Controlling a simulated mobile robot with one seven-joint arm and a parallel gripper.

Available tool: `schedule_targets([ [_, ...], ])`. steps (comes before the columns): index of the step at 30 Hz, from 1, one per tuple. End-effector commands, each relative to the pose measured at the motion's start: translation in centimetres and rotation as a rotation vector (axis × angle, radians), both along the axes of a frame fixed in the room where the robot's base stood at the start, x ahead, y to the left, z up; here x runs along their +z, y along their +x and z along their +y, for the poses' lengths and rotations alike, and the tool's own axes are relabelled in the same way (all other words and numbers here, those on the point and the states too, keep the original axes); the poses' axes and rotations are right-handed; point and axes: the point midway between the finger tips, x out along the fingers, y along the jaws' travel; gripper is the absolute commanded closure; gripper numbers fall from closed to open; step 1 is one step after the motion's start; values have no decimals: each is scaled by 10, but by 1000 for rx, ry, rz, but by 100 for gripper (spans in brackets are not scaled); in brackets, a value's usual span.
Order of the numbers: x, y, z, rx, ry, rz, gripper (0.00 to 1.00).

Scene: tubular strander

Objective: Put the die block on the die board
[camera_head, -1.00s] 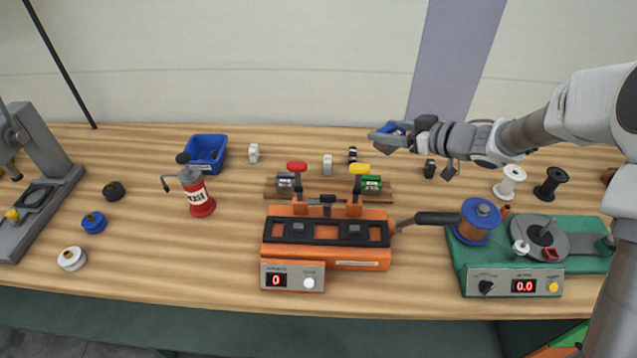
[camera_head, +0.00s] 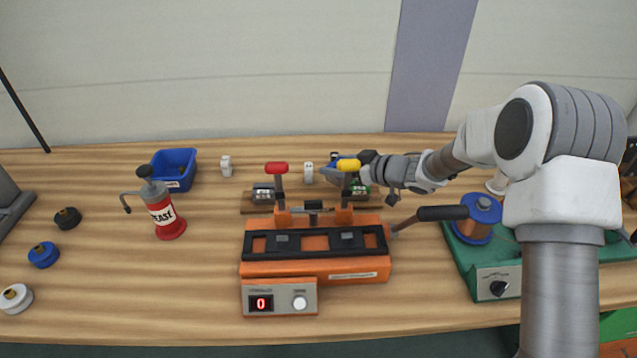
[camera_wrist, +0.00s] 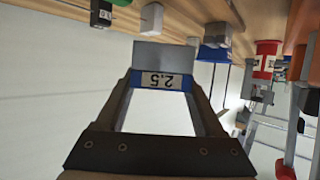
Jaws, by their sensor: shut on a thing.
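My gripper (camera_head: 340,168) is shut on a grey and blue die block (camera_wrist: 162,53). The block's label reads 2.5 and appears upside down in the wrist view, between the two fingertips (camera_wrist: 161,80). In the head view the gripper is behind the yellow-topped lever, which partly hides the block. The wooden strip behind the orange machine, apparently the die board (camera_head: 249,208), bears a grey block (camera_head: 263,193) at its left and a green block (camera_head: 361,190) at its right. The gripper appears above the board's right part; the exact gap cannot be told.
The orange machine (camera_head: 315,270), with red (camera_head: 276,168) and yellow (camera_head: 348,165) lever knobs, stands before the board. A white block (camera_head: 308,173) stands behind it. A grease can (camera_head: 162,210) and blue bin (camera_head: 175,169) are left. A green machine (camera_head: 480,265) is right.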

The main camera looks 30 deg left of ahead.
Motion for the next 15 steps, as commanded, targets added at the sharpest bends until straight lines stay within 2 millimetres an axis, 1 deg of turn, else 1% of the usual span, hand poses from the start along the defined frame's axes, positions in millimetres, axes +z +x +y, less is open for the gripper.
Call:
schedule_targets([
  [1, -7, 4, 12, 3, 3, -1, 100],
  [6, -26, 15, 42, 1, 3, -1, 100],
  [10, -33, 20, 55, 0, 3, -2, 100],
  [15, -39, 22, 59, -2, 3, -2, 100],
])
